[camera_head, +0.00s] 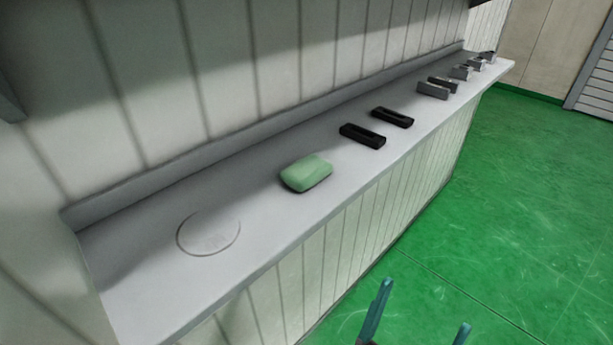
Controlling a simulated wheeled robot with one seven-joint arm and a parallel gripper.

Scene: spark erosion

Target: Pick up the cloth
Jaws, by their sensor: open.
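A green, folded, pad-like cloth (306,172) lies on a long grey shelf (270,215), near the shelf's front edge. My gripper (420,312) shows at the bottom right, with two blue-green fingers spread apart. It is open with nothing between the fingers. In the picture it is over the green floor, in front of the shelf, to the right of and below the cloth. Only the finger ends show; the rest of my gripper is cut off by the frame's bottom edge.
A thin circle outline (208,232) marks the shelf left of the cloth. Two black blocks (362,135) (393,117) and several grey and dark blocks (433,91) stand farther right along it. A panelled wall (250,60) rises behind. The green floor (510,190) is clear.

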